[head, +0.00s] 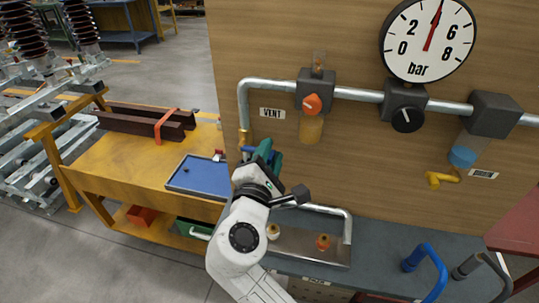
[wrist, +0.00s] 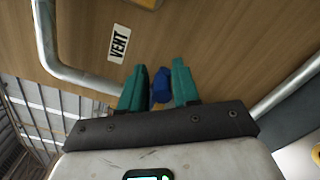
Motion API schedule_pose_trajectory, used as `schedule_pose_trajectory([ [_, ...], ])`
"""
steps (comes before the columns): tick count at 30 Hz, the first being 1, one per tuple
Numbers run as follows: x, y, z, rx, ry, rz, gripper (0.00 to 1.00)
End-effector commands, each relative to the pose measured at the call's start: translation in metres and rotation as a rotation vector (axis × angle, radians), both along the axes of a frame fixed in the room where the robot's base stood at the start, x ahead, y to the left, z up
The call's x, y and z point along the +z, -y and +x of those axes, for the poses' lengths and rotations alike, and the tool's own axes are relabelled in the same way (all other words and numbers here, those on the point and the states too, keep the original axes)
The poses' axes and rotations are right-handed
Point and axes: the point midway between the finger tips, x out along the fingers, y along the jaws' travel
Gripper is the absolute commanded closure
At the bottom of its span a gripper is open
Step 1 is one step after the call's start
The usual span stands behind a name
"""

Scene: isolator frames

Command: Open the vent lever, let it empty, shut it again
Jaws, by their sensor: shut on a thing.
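My gripper (head: 268,151) has teal fingers and is raised in front of the wooden panel, below the VENT label (head: 272,113). In the wrist view my gripper (wrist: 159,85) is shut on a blue lever handle (wrist: 160,86), which sits between the two fingers. In the head view a bit of the blue vent lever (head: 248,149) shows left of the fingers, just below the brass fitting (head: 243,136) at the lower end of the vent pipe (head: 243,105). The fingers hide the rest of the lever, so I cannot tell how it is turned.
The round bar gauge (head: 429,40) has its red needle near the top, about 4. An orange-knobbed unit (head: 312,104), a black knob (head: 407,118) and a yellow drain tap (head: 443,178) line the panel. A blue tray (head: 195,177) lies on the yellow bench at left.

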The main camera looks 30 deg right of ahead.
Motion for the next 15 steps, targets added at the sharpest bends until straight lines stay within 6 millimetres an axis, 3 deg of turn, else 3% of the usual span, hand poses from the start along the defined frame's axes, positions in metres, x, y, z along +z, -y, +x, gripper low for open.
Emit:
schedule_pose_trajectory([
  [15, -0.016, -0.001, 0.000, 0.002, 0.046, 0.066, 1.00],
])
